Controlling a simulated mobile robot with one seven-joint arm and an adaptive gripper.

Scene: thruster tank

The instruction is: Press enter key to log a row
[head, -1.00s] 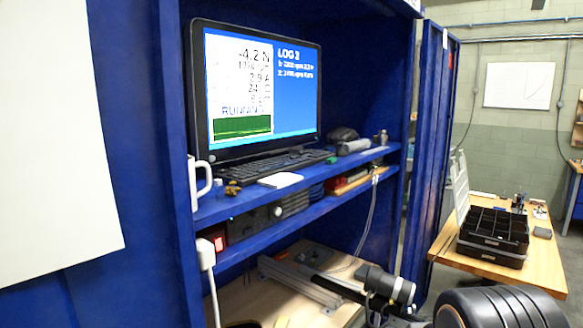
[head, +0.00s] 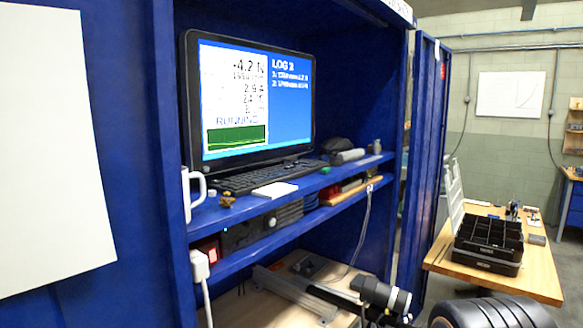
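A black keyboard (head: 262,177) lies on the upper blue shelf in front of the monitor; its separate keys, including enter, are too small to tell apart. The monitor (head: 250,100) shows "-4.2 N", "RUNNING", a green graph and a blue panel headed "LOG 2" with two rows. Part of my arm (head: 385,296) shows at the bottom, below the shelves and right of the keyboard.
A white mug (head: 193,190) stands at the shelf's left end. A white pad (head: 275,189) lies in front of the keyboard. Small items sit right of the monitor. A cabinet door (head: 430,150) stands open at right; a wooden table (head: 500,278) holds a black organizer (head: 488,240).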

